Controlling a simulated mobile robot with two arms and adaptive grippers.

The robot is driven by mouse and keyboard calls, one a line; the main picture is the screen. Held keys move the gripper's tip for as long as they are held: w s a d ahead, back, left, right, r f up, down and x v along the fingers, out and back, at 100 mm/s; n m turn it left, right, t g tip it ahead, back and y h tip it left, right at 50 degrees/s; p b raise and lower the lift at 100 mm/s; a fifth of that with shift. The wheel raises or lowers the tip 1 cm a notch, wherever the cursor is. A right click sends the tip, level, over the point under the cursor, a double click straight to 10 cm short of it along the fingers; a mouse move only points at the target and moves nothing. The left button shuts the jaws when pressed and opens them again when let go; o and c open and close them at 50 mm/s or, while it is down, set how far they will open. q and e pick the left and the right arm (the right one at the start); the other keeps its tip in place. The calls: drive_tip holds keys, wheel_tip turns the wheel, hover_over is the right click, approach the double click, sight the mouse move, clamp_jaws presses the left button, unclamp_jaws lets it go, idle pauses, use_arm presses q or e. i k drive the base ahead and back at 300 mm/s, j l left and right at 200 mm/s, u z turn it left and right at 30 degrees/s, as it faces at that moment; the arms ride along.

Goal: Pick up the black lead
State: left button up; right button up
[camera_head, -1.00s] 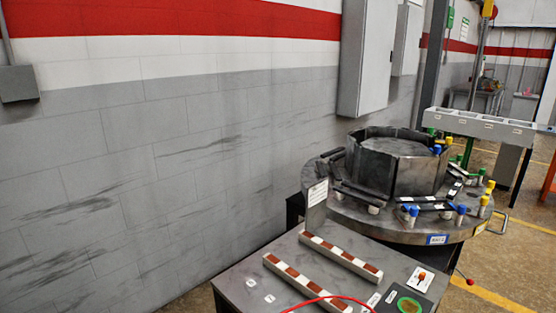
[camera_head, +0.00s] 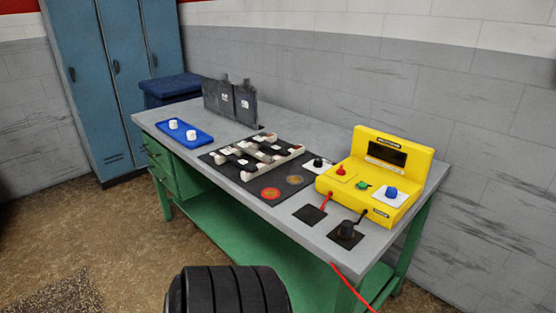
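A yellow meter (camera_head: 347,186) with a dark display stands on the right part of a grey-topped workbench. The black lead (camera_head: 361,217) runs down from the meter's front to a black plug or probe (camera_head: 347,229) on a dark square pad at the bench's front edge. A short red lead (camera_head: 329,200) comes from the meter to another dark pad left of it. A red cable (camera_head: 352,287) hangs at the bottom of the view; its ends are hidden. Neither gripper is in view.
The workbench (camera_head: 180,117) also holds a blue tray (camera_head: 184,132) with two white pieces, dark upright plates (camera_head: 230,101) and a black mat with dark and white parts (camera_head: 262,155). Blue lockers (camera_head: 115,80) stand at left. A black ribbed shape (camera_head: 228,292) fills the bottom foreground.

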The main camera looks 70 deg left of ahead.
sight(346, 232)
drive_tip(key=u, duration=1.8)
drive_tip(key=z, duration=0.3)
drive_tip(key=i+j+z, duration=0.1)
drive_tip(key=j+z, duration=0.85)
drive_tip(key=i+j, duration=0.05)
